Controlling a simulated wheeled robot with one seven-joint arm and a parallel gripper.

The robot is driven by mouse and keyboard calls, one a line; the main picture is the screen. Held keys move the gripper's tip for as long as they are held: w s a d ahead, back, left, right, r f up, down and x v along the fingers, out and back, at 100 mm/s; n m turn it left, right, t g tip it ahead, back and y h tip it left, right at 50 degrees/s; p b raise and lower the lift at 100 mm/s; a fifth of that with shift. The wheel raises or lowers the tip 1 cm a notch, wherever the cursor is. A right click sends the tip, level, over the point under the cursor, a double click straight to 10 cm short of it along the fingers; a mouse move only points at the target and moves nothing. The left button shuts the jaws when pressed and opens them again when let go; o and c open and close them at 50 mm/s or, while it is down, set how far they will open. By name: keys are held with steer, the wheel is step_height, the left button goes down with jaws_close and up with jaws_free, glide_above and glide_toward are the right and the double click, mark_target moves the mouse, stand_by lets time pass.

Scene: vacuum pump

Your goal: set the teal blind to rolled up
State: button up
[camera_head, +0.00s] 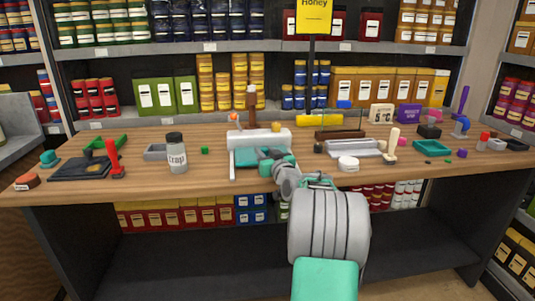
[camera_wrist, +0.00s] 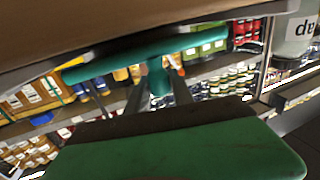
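The teal blind (camera_head: 246,159) hangs a short way below a white housing (camera_head: 258,137) on the wooden table. In the wrist view, its teal bottom bar (camera_wrist: 110,64) runs across the upper part, with a short teal tab (camera_wrist: 156,80) sticking out from its middle. My gripper (camera_head: 279,166) is at the right front of the blind in the head view. In the wrist view, the two dark fingers of my gripper (camera_wrist: 158,88) stand one on each side of the tab and appear closed against it. The arm hides part of the blind's right side.
A "trap" jar (camera_head: 176,155) stands left of the blind. A white round container (camera_head: 348,163), a grey tray (camera_head: 354,148) and a white-handled tool (camera_head: 391,143) are to the right. Stocked shelves (camera_head: 210,53) stand behind the table (camera_head: 215,180).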

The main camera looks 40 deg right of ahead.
steer(key=o, duration=0.4)
steer(key=v, duration=0.7)
steer(key=shift+s+b, duration=0.2)
steer(key=shift+b, duration=0.1)
steer(key=shift+s+a, duration=0.1)
steer(key=shift+s, duration=0.15)
steer(key=shift+a, duration=0.1)
steer(key=shift+c, duration=0.6)
